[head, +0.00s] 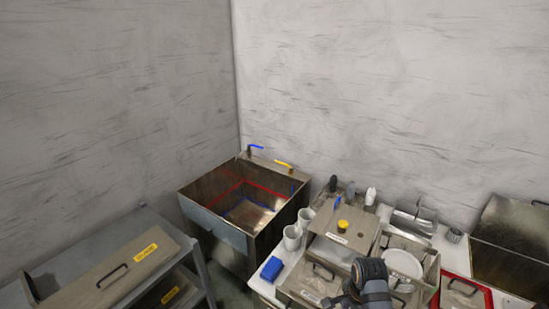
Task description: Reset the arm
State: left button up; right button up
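A dark grey, rounded part of one of my arms, which looks like the right one (372,282), shows at the bottom edge of the head view, right of the middle. It is in front of the metal containers on the white table. I cannot make out fingertips on it, so whether that gripper is open or shut is hidden. My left gripper is not in view.
A deep metal sink (220,228) stands in the corner. The white table (262,288) holds white cups (292,238), a blue sponge (271,268), lidded metal containers (345,228), a white plate (403,263) and a red-edged tray (445,291). A grey shelf (100,240) stands at left.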

jog(key=s+d+r+n+t, duration=0.2)
jog(key=s+n, duration=0.5)
jog(key=n, duration=0.1)
jog(key=s+d+r+n+t, duration=0.1)
jog(key=s+r+n, duration=0.2)
jog(key=s+n, duration=0.45)
notch_tip(320, 180, down, 29)
jog(key=d+g+h+b, duration=0.1)
jog(key=d+b, duration=0.2)
jog(key=b, duration=0.1)
pick_arm(q)
notch_tip(320, 180, down, 7)
jog(key=b, duration=0.3)
jog(key=shift+s+a, duration=0.15)
jog(key=shift+a, duration=0.05)
pick_arm(e)
jog(key=s+f+g, duration=0.1)
jog(key=s+f, duration=1.8)
jog(key=f, duration=0.2)
jog(key=shift+s+d+g, duration=0.15)
jog(key=shift+d+g, duration=0.15)
jog(key=shift+d, duration=0.15)
